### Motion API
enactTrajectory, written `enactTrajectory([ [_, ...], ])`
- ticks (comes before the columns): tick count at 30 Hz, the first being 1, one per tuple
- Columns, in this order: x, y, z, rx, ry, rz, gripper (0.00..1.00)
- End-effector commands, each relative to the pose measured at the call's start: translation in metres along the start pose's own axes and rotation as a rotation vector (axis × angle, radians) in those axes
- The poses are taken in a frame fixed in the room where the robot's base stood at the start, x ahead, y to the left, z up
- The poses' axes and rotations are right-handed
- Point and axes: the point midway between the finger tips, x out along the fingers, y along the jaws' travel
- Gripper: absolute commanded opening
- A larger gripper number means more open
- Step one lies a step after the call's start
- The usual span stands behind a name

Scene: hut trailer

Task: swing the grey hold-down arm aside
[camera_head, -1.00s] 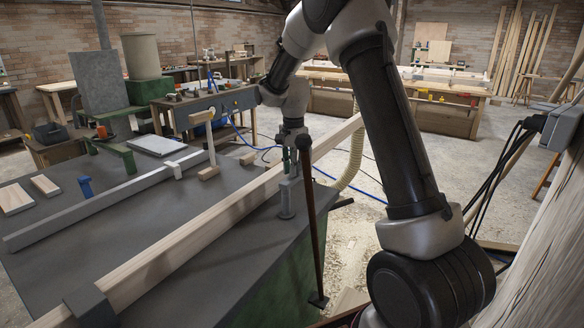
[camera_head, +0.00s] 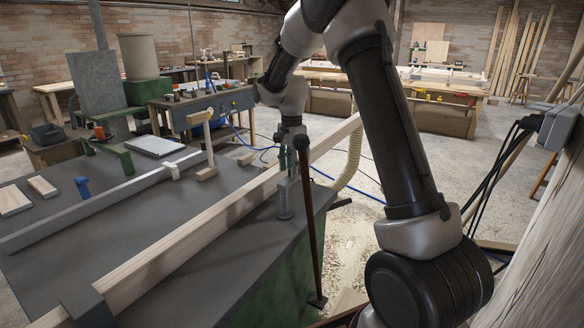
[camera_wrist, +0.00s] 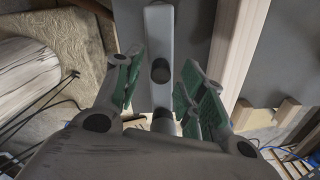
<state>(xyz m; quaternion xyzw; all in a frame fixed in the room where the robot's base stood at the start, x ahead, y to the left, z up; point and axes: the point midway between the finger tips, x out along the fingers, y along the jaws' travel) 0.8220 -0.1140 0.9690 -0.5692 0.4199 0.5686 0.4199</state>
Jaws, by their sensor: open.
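The grey hold-down arm (camera_wrist: 160,45) is a narrow bar with a dark round hole or knob, running lengthwise up the middle of the wrist view. In the head view its grey upright part (camera_head: 285,200) stands at the bench's right edge, beside the long timber (camera_head: 205,218). My gripper (camera_wrist: 160,85) is open, with green-padded fingers on both sides of the grey bar and visible gaps to it. In the head view my gripper (camera_head: 292,152) is just above the grey part, partly hidden behind a dark rod. The timber (camera_wrist: 236,55) lies to the right in the wrist view.
The dark rod (camera_head: 312,225) stands close in front of the bench edge. A grey fence bar (camera_head: 100,200), a blue stop (camera_head: 83,187) and a wooden clamp (camera_head: 203,130) are on the bench (camera_head: 235,262).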

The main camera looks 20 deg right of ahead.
Motion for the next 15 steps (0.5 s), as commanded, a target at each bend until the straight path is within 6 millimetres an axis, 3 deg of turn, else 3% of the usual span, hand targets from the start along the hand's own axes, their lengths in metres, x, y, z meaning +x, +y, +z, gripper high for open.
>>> enactTrajectory([
  [15,-0.101,-0.001,-0.001,0.001,0.001,-0.004,0.4],
])
